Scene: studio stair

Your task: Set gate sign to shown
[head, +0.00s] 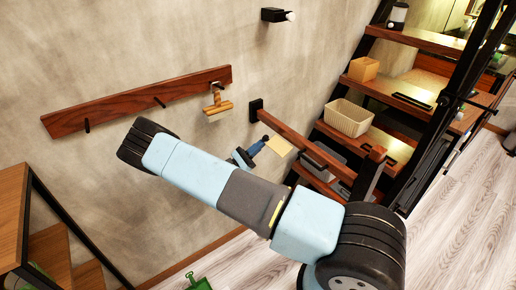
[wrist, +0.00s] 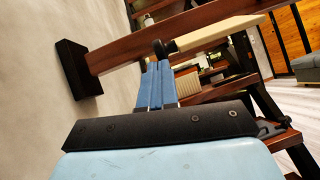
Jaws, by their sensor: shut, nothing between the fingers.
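The gate is a reddish-brown wooden bar (head: 312,142) running from a black wall bracket toward the stair. It crosses the top of the wrist view (wrist: 125,52). The sign is a small cream plate (head: 280,147) at the bar's wall end; in the wrist view it shows edge-on as a pale strip (wrist: 215,34). A dark round knob (wrist: 160,48) sits at the sign's near end. My gripper (head: 262,142) has blue fingers, shut and empty. In the wrist view the fingertips (wrist: 154,66) are just below the knob; I cannot tell if they touch it. The sign's face is unreadable.
The stair with wooden treads rises at right, bearing a cream basket (head: 348,118) and a wooden box (head: 364,68). A peg rail (head: 140,101) with a hanging wooden piece is on the wall. A shelf unit (head: 30,215) stands at left. Floor at lower right is clear.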

